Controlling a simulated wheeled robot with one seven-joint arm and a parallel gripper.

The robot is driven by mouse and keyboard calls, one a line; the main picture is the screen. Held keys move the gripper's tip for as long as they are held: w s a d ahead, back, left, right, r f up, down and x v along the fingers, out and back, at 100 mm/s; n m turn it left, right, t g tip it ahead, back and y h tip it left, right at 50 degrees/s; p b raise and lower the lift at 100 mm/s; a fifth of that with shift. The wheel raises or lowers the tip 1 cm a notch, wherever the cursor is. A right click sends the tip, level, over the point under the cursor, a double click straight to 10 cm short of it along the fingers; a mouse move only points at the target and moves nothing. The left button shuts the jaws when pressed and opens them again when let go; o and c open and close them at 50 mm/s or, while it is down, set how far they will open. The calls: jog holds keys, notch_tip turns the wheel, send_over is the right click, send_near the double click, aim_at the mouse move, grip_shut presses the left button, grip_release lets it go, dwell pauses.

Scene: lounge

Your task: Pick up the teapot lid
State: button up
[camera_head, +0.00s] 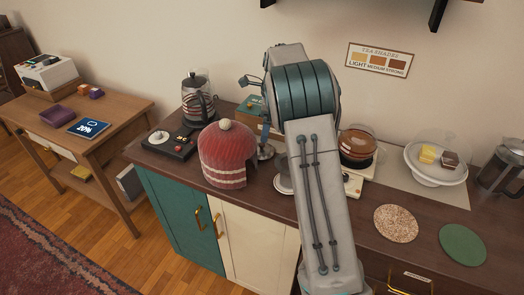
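I cannot make out a separate teapot lid for certain. A round glass pot (357,147) with brown contents stands on a pale base right of my arm; whether a lid sits on it is too small to tell. A small pale round thing (282,184) shows partly at the left edge of my arm; I cannot tell what it is. My arm rises through the middle and bends over at the top.
A red domed cosy (226,158) stands left of my arm, with a striped kettle (197,101) and black scale (168,143) behind it.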

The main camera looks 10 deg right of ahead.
aim_at(262, 144)
jog(key=f, duration=0.3)
jog(key=shift+a+f, duration=0.25)
jog(key=shift+f, duration=0.05)
jog(key=shift+s+a+f+p, duration=0.1)
jog(key=shift+a+f+p, duration=0.15)
jog(key=shift+f, duration=1.1)
jog(key=shift+s+a+f+p, duration=0.1)
jog(key=shift+a+f+p, duration=0.1)
jog(key=shift+f, duration=1.15)
jog(key=c, duration=0.9)
